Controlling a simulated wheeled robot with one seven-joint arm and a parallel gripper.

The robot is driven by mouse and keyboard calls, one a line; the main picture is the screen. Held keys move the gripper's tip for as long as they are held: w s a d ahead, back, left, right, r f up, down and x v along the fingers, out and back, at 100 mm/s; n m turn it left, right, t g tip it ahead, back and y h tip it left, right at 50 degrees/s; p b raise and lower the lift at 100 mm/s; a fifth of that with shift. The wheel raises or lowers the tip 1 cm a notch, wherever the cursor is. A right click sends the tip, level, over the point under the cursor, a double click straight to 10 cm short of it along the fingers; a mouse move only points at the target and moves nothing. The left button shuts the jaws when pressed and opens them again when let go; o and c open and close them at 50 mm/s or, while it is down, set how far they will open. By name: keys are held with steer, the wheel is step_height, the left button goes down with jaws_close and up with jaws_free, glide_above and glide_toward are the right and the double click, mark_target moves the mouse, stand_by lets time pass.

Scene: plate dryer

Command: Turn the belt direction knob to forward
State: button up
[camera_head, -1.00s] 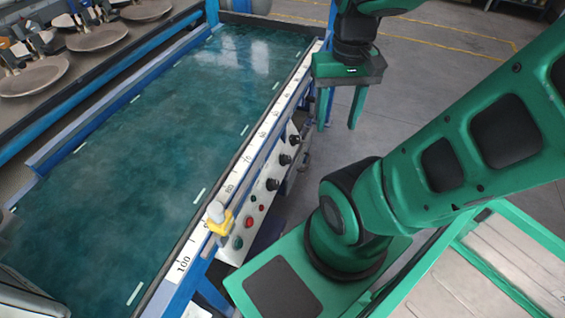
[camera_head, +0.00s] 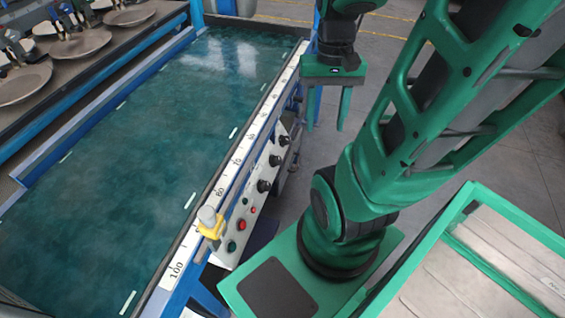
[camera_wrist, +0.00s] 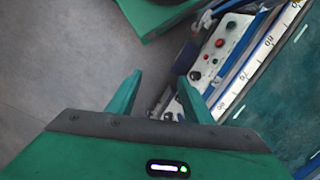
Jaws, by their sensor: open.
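My gripper (camera_head: 326,108) is open and empty in the head view, fingers pointing down, above and beyond the far end of the control panel (camera_head: 222,249). The panel runs along the belt's right side. It carries several black knobs, at its far end (camera_head: 284,141), middle (camera_head: 275,160) and nearer (camera_head: 264,186), plus red and green buttons. I cannot read which knob sets belt direction. In the wrist view the open fingers (camera_wrist: 160,92) show with the panel (camera_wrist: 210,52) to the upper right; the right finger hides part of it.
The green belt (camera_head: 130,150) lies left of the panel, edged by a white numbered scale (camera_head: 228,172). A yellow and grey device (camera_head: 210,222) stands at the scale's near end. Round plates (camera_head: 80,45) sit on a rack at upper left. Grey floor is clear beyond my gripper.

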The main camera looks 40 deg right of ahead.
steer(key=w+d+f+m+g+y, duration=0.1)
steer(key=w+d+f+m+y, duration=0.2)
steer(key=f, duration=0.5)
steer(key=m+t+y, duration=0.5)
steer(key=m+t, duration=1.3)
steer(key=m, duration=0.2)
glide_toward(279, 161)
steer(key=x, duration=0.8)
steer(key=shift+d, duration=0.15)
steer(key=c, duration=1)
